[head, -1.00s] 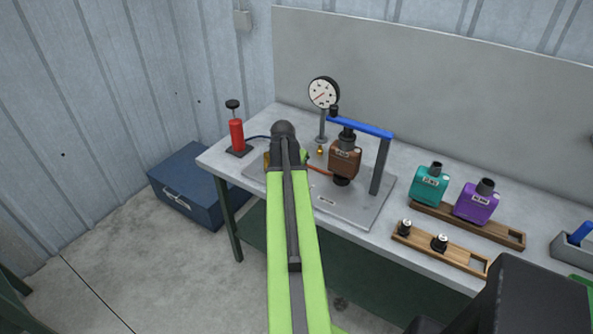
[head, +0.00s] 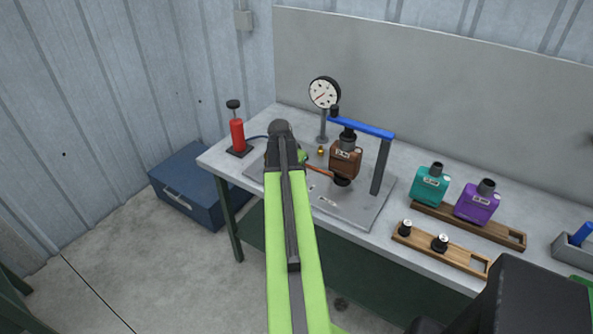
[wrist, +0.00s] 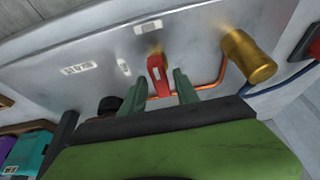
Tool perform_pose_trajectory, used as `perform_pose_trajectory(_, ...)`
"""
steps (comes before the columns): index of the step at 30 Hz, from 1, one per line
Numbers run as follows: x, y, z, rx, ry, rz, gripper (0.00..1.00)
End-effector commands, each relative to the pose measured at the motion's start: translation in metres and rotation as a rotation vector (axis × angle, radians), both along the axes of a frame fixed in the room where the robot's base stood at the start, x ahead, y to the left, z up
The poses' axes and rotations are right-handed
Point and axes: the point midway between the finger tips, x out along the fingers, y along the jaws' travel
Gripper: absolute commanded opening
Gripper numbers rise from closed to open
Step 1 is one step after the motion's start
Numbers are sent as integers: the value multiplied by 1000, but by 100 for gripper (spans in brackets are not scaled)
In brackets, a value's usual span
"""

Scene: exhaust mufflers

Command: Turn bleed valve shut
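The bleed valve's red lever handle (wrist: 158,76) shows in the wrist view on the grey test plate (wrist: 100,50), beside a thin copper pipe (wrist: 208,85). My gripper (wrist: 160,78) is open, with one green finger on each side of the red handle. A narrow gap seems to show on both sides; I cannot tell whether a finger touches it. In the head view my arm hides the valve and most of the gripper. The test plate (head: 350,212) there carries a brown muffler (head: 345,160) under a blue clamp bar (head: 361,127).
A brass cylinder (wrist: 248,57) stands right of the valve in the wrist view. A dial gauge (head: 324,92) and a red hand pump (head: 237,136) stand on the bench. Teal (head: 429,186) and purple (head: 477,203) mufflers sit in a wooden rack on the right.

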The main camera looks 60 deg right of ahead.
Motion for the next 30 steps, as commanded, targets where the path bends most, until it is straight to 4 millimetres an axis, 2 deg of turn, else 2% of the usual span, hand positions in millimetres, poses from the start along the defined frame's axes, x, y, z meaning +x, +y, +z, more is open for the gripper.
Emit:
perform_pose_trajectory(9,0,0,1,0,-1,1,42)
perform_pose_trajectory(14,0,3,11,0,-1,1,42)
perform_pose_trajectory(20,0,15,45,0,-1,1,42)
perform_pose_trajectory(30,0,47,122,0,-1,1,42)
